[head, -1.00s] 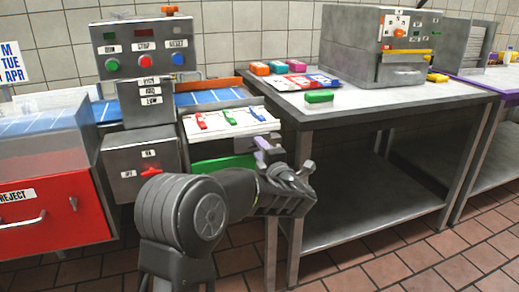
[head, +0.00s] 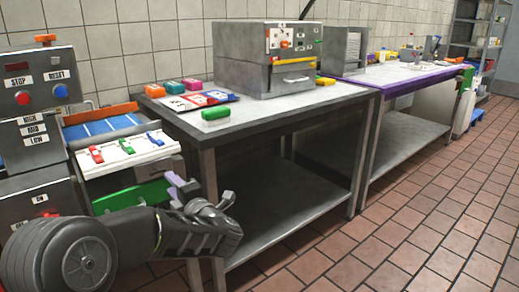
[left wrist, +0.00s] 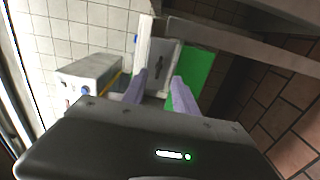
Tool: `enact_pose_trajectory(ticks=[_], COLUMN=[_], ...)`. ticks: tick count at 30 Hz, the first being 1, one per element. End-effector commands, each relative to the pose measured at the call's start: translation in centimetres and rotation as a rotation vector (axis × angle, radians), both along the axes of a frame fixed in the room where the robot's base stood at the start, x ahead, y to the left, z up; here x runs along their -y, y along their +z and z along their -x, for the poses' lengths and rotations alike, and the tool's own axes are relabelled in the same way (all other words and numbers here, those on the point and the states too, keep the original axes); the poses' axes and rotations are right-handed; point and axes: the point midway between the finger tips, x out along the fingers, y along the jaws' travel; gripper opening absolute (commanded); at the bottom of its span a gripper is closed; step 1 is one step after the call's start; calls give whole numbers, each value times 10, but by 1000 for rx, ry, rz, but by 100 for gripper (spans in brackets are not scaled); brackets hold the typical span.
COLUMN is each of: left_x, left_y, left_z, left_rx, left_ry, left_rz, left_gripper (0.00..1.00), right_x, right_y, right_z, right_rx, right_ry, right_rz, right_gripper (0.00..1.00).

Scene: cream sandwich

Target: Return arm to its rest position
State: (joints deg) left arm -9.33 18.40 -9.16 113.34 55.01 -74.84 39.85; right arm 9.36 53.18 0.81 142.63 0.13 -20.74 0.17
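My left arm comes in at the lower left of the head view, bent low in front of the machine. Its left gripper (head: 183,185) is beside the front corner of the table and holds nothing that I can see. In the left wrist view, the two lilac fingers of the gripper (left wrist: 159,88) stand apart with a gap between them. A green panel (left wrist: 197,70) shows behind the right finger there. The green panel (head: 135,196) also shows left of the gripper in the head view. My right gripper is not in view.
A metal table (head: 258,119) with a lower shelf stands right of the gripper, bearing a grey machine (head: 240,75) and a green block (head: 215,114). A control box (head: 38,90) stands at the left. A purple-edged table (head: 385,82) stands farther right. The tiled floor (head: 420,220) is clear.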

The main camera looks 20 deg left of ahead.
Motion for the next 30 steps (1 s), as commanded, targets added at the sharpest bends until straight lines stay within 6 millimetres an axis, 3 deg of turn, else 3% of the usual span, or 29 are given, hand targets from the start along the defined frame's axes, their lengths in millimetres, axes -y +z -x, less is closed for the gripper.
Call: enact_pose_trajectory(ticks=[5, 8, 10, 14, 17, 20, 23, 27, 30], left_x=[5, 28, 54, 113, 161, 203, 239, 279, 301], left_y=[-4, -17, -37, -104, -171, -239, -303, -379, -416], left_z=[-7, -26, -39, -51, -42, -15, 26, 101, 157], left_rx=[-61, -174, -275, -508, -698, -875, -1031, -1211, -1302], left_ry=[-37, -166, -287, -542, -755, -964, -1169, -1453, -1629], left_rz=[-22, -82, -140, -262, -356, -431, -488, -530, -532], left_gripper=[34, 34, 34, 34, 34, 34, 34, 34, 34], right_x=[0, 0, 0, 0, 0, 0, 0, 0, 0], right_y=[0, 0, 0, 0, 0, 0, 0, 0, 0], right_z=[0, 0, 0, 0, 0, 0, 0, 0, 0], right_rx=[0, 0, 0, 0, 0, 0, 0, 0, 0], right_ry=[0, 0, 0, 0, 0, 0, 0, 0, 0], right_rz=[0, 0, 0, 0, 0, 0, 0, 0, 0], right_gripper=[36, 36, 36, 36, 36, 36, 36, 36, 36])
